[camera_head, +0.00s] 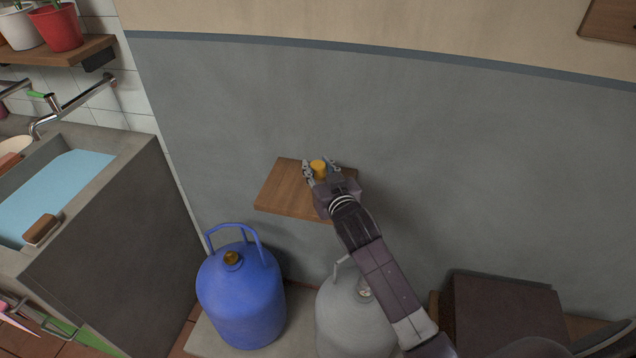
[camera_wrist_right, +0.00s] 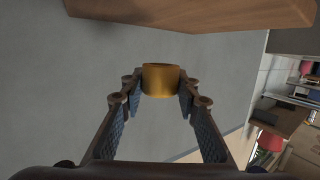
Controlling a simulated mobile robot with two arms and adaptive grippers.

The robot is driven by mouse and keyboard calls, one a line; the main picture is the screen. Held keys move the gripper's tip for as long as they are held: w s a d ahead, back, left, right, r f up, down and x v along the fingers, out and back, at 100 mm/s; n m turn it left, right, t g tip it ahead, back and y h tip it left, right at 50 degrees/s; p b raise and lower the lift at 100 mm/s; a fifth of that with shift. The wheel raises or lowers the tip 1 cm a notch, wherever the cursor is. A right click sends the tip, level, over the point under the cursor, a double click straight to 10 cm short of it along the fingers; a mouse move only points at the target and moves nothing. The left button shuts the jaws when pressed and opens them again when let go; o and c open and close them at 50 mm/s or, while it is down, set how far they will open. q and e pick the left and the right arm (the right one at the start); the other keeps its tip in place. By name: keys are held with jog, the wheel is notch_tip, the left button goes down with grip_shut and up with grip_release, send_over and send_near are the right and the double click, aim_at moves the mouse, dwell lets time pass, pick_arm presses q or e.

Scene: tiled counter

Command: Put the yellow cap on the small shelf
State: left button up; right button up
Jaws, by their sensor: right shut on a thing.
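The yellow cap (camera_head: 318,166) is a short golden cylinder. My right gripper (camera_head: 321,172) is shut on it, and the wrist view shows the cap (camera_wrist_right: 160,79) between the two fingertips. The small shelf (camera_head: 282,190) is a brown wooden board on the grey wall. In the head view the gripper and cap overlap the shelf's middle and back part. In the wrist view the shelf (camera_wrist_right: 200,10) lies across the top, with a visible gap from the cap. My left gripper is not in view.
A blue gas bottle (camera_head: 240,290) and a grey one (camera_head: 350,315) stand below the shelf, the grey one partly behind my right arm. A stone sink (camera_head: 110,210) is at left. A dark box (camera_head: 505,315) is at lower right. The shelf's left part is bare.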

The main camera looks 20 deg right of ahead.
jog(key=shift+f, duration=2.65)
jog(key=shift+f+b, duration=0.2)
jog(key=shift+b, duration=0.15)
jog(key=o, duration=0.9)
jog(key=shift+c, duration=0.2)
jog(key=shift+r, duration=0.15)
jog(key=shift+s, duration=0.1)
jog(key=v, duration=1.2)
